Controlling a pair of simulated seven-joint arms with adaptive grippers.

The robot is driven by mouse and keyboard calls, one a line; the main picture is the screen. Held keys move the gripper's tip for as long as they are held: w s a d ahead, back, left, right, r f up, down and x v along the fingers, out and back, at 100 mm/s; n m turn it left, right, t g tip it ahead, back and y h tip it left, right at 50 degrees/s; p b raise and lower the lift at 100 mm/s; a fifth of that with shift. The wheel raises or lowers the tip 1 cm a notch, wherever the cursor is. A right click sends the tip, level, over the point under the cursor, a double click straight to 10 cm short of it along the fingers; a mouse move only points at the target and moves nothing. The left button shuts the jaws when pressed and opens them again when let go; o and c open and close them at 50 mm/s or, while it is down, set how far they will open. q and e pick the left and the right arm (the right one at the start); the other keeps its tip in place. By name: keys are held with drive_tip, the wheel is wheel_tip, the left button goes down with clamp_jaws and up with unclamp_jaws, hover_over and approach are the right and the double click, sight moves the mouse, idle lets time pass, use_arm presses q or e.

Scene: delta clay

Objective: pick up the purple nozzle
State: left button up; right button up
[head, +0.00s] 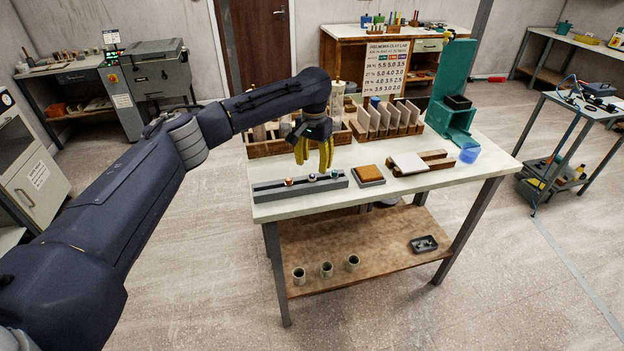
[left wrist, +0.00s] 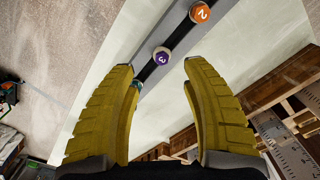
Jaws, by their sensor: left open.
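The purple nozzle (head: 312,177) stands in a grey slotted rack (head: 268,192) at the table's front left edge, between an orange nozzle (head: 288,181) and a teal nozzle (head: 335,173). In the left wrist view the purple nozzle (left wrist: 161,57) shows a white "3" on its top and lies just beyond the gap between the fingertips. The orange nozzle (left wrist: 199,13) shows a "2". The teal nozzle (left wrist: 136,85) is partly hidden by a finger. My left gripper (head: 313,162), with yellow fingers, is open and empty above the rack. My right gripper is not in view.
A brown tile on a dark block (head: 369,174) and a white slab on wooden bars (head: 408,163) lie right of the rack. A wooden rack of upright boards (head: 388,121) stands behind. A teal stand (head: 452,100) and blue cup (head: 470,153) are at the right.

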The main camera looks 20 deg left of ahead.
sight(312, 175)
use_arm(q)
drive_tip(key=shift+s+a+f, duration=0.1)
drive_tip(key=shift+f, duration=1.25)
drive_tip(key=shift+s+a+f, duration=0.1)
drive_tip(key=shift+f, duration=1.2)
drive_tip(key=shift+o, duration=0.2)
clamp_jaws()
